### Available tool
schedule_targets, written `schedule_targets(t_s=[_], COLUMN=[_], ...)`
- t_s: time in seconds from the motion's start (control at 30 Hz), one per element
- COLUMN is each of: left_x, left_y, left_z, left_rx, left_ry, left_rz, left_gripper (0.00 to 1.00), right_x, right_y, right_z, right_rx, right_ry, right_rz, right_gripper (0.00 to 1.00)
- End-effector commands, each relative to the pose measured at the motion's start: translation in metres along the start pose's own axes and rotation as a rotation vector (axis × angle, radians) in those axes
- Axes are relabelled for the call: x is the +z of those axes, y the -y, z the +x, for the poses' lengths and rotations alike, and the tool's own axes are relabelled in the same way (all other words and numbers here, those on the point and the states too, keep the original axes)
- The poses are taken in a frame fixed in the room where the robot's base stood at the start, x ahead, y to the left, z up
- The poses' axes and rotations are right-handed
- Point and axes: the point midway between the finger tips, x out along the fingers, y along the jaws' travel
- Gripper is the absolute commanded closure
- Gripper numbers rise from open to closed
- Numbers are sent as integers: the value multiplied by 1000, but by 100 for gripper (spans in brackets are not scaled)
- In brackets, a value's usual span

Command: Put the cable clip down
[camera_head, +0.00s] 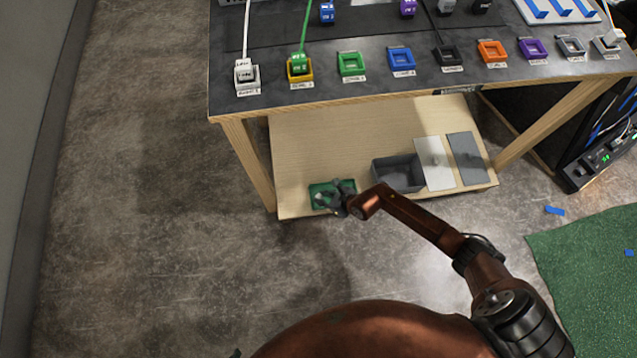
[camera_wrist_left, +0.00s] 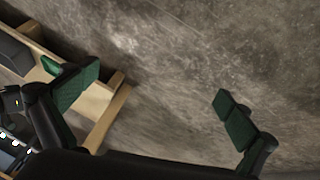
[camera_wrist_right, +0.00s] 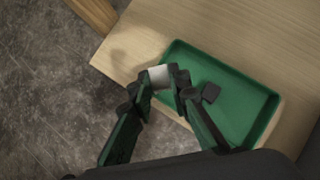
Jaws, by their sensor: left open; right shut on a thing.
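A small pale cable clip (camera_wrist_right: 158,75) is between the fingertips of my right gripper (camera_wrist_right: 162,82), which is shut on it. In the head view, my right gripper (camera_head: 340,200) is over the front edge of a green tray (camera_head: 319,188) on the lower shelf. The right wrist view shows the clip near the left end of the green tray (camera_wrist_right: 262,98); I cannot tell whether it touches the tray. A small dark piece (camera_wrist_right: 211,92) lies in the tray. My left gripper (camera_wrist_left: 160,100) is open and empty above the floor, beside a wooden edge.
On the lower shelf (camera_head: 300,140), a grey open bin (camera_head: 397,175), a white panel (camera_head: 434,160) and a grey panel (camera_head: 466,157) are right of the tray. A table leg (camera_head: 247,160) stands at left. The tabletop above holds several coloured sockets. The floor at left is clear.

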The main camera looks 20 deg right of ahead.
Motion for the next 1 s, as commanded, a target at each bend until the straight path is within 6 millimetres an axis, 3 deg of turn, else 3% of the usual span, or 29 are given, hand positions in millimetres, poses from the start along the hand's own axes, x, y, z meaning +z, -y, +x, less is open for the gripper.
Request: schedule_targets(t_s=[0.03,0.2,0.53,0.77,1.0], left_x=[10,15,21,40,47], left_y=[7,17,26,36,38], left_z=[12,33,44,60,63], left_rx=[-8,-19,-28,-20,-2], left_ry=[-12,-100,-174,-266,-342], left_rz=[8,29,58,102,134], left_gripper=[0,0,0,0,0], right_x=[-6,-8,-8,-23,-27], right_y=[3,13,22,23,24], right_z=[11,27,39,59,66], right_rx=[1,1,0,2,0], right_ry=[-5,-4,0,-5,0], right_rz=[1,0,-1,1,1], right_gripper=[96,96,96,96,96])
